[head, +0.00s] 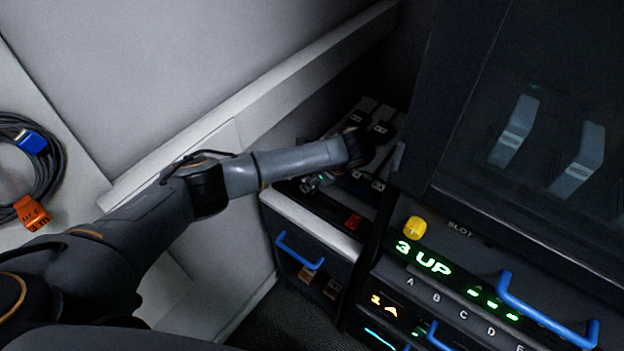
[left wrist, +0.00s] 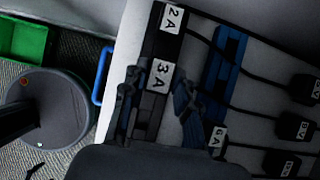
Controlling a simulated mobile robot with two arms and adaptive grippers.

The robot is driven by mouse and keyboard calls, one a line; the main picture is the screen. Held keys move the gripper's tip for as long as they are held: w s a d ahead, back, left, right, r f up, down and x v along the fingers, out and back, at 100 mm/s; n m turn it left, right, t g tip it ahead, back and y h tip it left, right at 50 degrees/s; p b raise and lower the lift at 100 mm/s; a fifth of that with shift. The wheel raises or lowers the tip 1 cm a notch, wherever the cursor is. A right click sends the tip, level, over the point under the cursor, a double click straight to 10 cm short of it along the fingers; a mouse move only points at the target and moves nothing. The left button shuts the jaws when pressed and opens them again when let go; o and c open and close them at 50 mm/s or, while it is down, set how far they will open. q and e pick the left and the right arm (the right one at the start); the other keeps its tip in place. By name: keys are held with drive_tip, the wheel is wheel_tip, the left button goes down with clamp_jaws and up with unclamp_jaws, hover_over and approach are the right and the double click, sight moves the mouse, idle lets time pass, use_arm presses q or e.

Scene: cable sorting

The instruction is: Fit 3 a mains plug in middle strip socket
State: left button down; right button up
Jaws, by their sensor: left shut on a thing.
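In the left wrist view my left gripper (left wrist: 157,100) is shut on the black mains plug with the white 3A label (left wrist: 160,76). The plug is over a dark socket strip (left wrist: 146,122); I cannot tell whether it is seated. A plug labelled 2A (left wrist: 173,20) is just above it on the same line. A blue strip (left wrist: 232,52) lies to the right, with a plug labelled 6A (left wrist: 217,138) near its lower end. In the head view my left arm reaches to the strips (head: 366,107), and its gripper is mostly hidden in shadow. My right gripper is not in view.
Several black adapters (left wrist: 292,127) with cables lie at the right of the wrist view. A cabinet with blue handles (head: 545,318) and a yellow knob (head: 414,228) stands at right. A coiled cable (head: 50,170) lies at far left. A green bin (left wrist: 25,40) stands below.

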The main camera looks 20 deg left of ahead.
use_arm(q)
drive_tip(key=shift+f, duration=1.4)
idle(1.4)
drive_tip(key=shift+c, duration=2.2)
unclamp_jaws()
drive_tip(key=shift+r+p, duration=3.55)
drive_tip(key=shift+p, duration=0.1)
drive_tip(key=shift+f, duration=0.1)
